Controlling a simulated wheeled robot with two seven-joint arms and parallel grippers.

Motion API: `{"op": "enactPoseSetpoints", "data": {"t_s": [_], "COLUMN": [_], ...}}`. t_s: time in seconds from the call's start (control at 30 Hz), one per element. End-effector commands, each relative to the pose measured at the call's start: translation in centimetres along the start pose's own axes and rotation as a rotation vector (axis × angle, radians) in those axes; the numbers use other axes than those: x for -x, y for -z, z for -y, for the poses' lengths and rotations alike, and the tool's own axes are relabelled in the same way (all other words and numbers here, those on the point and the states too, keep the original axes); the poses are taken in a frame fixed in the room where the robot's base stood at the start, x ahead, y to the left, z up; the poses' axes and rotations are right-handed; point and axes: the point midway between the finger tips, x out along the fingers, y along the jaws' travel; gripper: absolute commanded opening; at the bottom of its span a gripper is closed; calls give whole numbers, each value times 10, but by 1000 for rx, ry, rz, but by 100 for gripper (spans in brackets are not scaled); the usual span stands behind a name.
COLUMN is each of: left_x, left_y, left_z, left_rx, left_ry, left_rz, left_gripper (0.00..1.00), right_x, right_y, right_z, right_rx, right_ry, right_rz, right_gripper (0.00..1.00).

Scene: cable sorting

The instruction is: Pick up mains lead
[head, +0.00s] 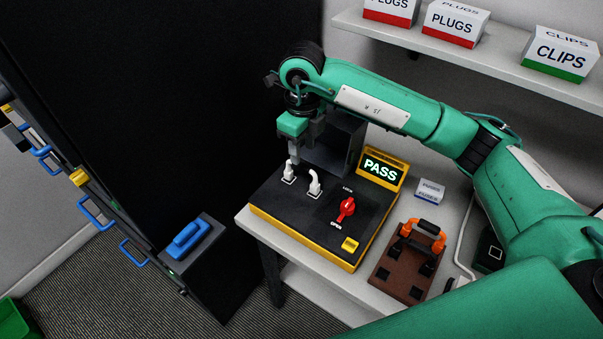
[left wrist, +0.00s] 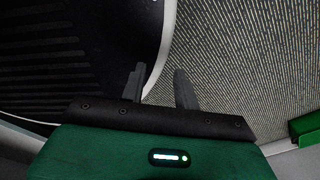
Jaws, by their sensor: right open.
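Two white plug ends, a left one (head: 289,173) and a right one (head: 314,183), stand in the top of a black and yellow tester (head: 275,207) in the head view. I cannot tell which belongs to the mains lead. My right gripper (head: 302,153) points down, open, just above and behind the left plug end. I cannot tell whether it touches it. A white cable (head: 463,235) runs along the table at the right. My left gripper (left wrist: 160,84) shows only in the left wrist view, its fingers apart with nothing between them, above the floor.
The tester has a lit PASS sign (head: 380,168) and a red switch (head: 346,208). A brown board (head: 400,278) with an orange and black piece lies to its right. A small fuses box (head: 430,190) stands behind. A dark panel (head: 150,100) fills the left.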

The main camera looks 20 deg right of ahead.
Motion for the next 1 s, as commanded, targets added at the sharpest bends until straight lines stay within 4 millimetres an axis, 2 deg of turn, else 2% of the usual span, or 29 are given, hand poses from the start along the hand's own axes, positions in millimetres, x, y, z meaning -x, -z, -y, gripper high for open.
{"op": "enactPoseSetpoints", "data": {"t_s": [0.13,0.4,0.57,0.7,0.97,1.0], "left_x": [8,16,31,34,33,33], "left_y": [2,16,17,16,13,13], "left_z": [2,4,4,4,3,3], "left_rx": [0,0,0,0,0,0], "left_ry": [2,4,4,3,3,3], "left_rz": [-2,-19,-19,-17,-14,-13], "left_gripper": [31,31,31,31,31,31], "right_x": [-24,-43,-65,-84,-88,-88], "right_y": [0,-2,-5,-6,-6,-6], "right_z": [0,1,4,4,4,4], "right_rx": [-1,-1,-1,1,1,1], "right_ry": [-2,-3,-3,-3,-2,-2], "right_rz": [-1,-1,-2,0,2,2], "right_gripper": [42,42,42,42,42,38]}}
